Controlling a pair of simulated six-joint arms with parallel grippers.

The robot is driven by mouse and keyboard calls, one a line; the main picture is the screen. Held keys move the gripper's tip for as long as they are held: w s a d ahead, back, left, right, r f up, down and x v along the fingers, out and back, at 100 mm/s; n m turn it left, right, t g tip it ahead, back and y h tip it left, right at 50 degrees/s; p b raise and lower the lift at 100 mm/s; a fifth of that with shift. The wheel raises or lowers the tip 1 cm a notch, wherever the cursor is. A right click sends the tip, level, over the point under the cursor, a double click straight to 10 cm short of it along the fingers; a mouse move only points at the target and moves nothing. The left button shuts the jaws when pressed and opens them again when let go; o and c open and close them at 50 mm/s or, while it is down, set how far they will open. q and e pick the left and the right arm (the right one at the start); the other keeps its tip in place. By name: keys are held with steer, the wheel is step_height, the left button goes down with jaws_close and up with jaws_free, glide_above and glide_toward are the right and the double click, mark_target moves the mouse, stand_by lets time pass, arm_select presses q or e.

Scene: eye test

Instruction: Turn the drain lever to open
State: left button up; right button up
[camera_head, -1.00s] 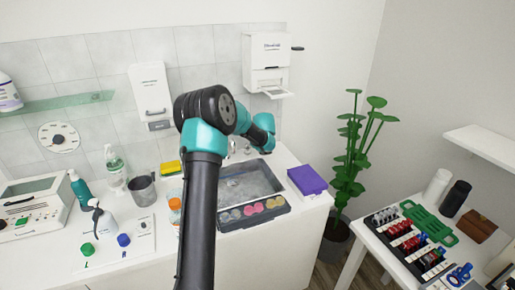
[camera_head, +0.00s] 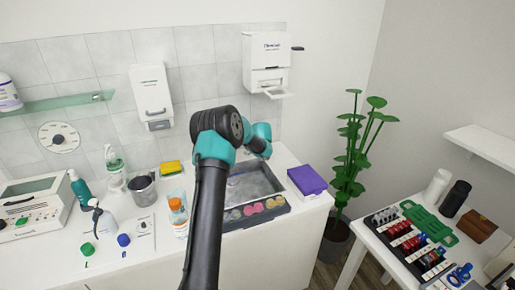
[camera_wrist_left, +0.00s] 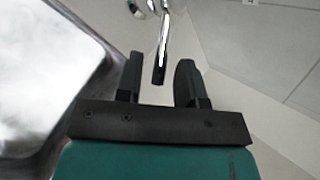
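A slim chrome rod with a dark end (camera_wrist_left: 163,45) hangs from chrome fittings in the left wrist view. It looks like the drain lever, but I cannot be sure. My left gripper (camera_wrist_left: 160,65) is open, with the rod's end between its two dark fingers and a gap on each side. I cannot tell whether the rod is level with the fingers in depth. The metal sink (camera_wrist_left: 50,70) fills the left of that view; its basin (camera_head: 262,179) shows in the head view. There, my arm hides the gripper and the lever. My right gripper is not in view.
A caddy of round pots (camera_head: 257,213) sits along the sink's front. An orange-capped bottle (camera_head: 178,215) stands left of my arm, a yellow sponge (camera_head: 171,168) behind it. A purple box (camera_head: 307,180) lies right of the sink. A dispenser (camera_head: 265,58) hangs above.

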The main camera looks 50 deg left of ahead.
arm_select(q)
jaws_close()
